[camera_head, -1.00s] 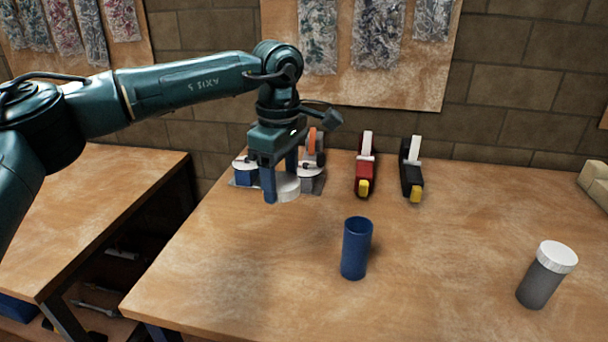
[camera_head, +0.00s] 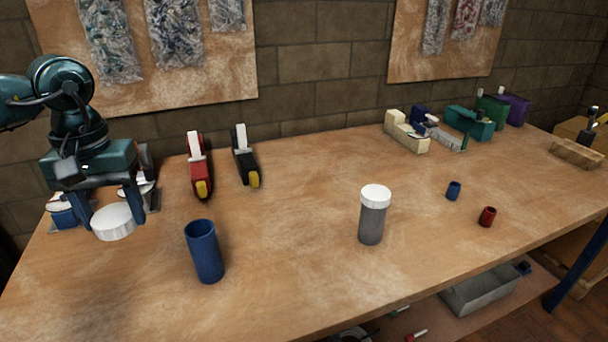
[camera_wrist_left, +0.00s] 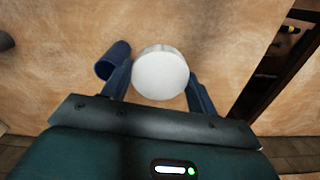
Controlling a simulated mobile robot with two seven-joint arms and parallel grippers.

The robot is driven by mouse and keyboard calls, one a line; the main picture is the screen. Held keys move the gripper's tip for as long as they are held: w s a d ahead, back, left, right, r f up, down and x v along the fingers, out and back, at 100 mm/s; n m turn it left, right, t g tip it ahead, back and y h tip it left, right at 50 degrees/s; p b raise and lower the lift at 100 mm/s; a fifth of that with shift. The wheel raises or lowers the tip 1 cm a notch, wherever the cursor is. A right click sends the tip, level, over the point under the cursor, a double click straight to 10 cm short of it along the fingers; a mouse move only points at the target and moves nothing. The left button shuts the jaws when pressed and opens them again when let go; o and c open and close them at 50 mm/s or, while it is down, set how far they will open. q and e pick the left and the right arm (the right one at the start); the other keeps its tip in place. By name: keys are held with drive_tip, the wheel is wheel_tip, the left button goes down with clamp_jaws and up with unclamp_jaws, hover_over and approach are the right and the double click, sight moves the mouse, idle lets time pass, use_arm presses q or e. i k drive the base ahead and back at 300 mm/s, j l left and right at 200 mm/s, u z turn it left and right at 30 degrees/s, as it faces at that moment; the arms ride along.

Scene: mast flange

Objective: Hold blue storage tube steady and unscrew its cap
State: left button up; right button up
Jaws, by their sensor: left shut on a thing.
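The blue storage tube (camera_head: 204,254) stands upright on the bench with its top open and no cap on it. It also shows in the left wrist view (camera_wrist_left: 113,60), beside the left finger. My left gripper (camera_head: 112,217) is left of the tube in the head view, pointing down. Its fingers are shut on a round white cap (camera_head: 114,223), which sits between them in the left wrist view (camera_wrist_left: 161,73). The cap is apart from the tube; its exact height over the bench is hard to tell. My right gripper is not in view.
A grey tube with a white cap (camera_head: 373,214) stands to the right. Red (camera_head: 199,166) and black (camera_head: 245,156) tools lie behind. Small blue (camera_head: 453,190) and red (camera_head: 487,216) cups stand further right. The bench (camera_head: 300,215) between the tubes is clear.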

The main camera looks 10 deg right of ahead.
sight(200, 234)
drive_tip(key=i+l+z, duration=0.15)
drive_tip(key=l+z, duration=0.25)
drive_tip(key=i+l+z, duration=0.2)
drive_tip(key=l+z, duration=0.2)
drive_tip(key=i+l+z, duration=0.25)
drive_tip(key=i+l, duration=0.75)
